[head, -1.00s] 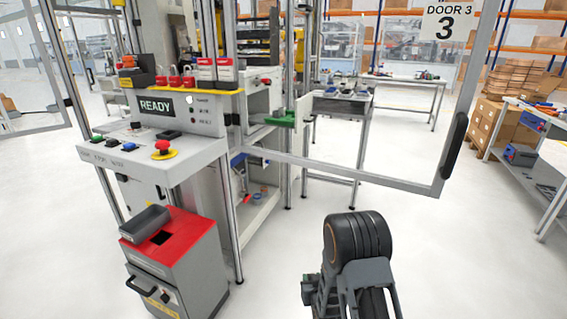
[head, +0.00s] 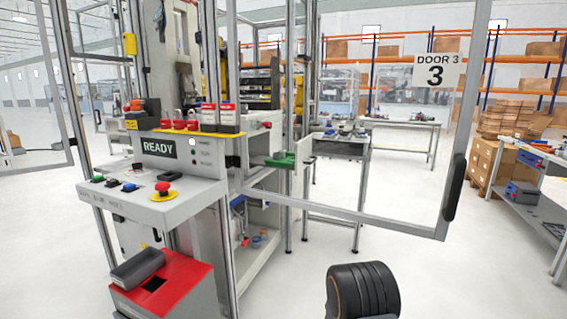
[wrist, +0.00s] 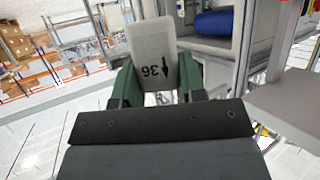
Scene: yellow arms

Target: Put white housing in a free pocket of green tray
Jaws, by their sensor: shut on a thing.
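My gripper (wrist: 157,88) has green fingers and is shut on a pale grey-white block, the white housing (wrist: 150,50), marked "36" with an arrow. The housing stands out beyond the fingertips in the wrist view. The gripper does not show in the head view; only a dark rounded part of my arm is at the bottom there. A small green piece (head: 281,160) shows beside the machine frame in the head view; I cannot tell whether it is the green tray. No pockets can be made out.
A control panel marked READY (head: 158,148) stands left, above a red-topped bin (head: 185,275). A framed door marked DOOR 3 (head: 437,72) stands across the middle right. A workbench (head: 340,145) with small items is behind it. The floor (head: 450,285) at lower right is clear.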

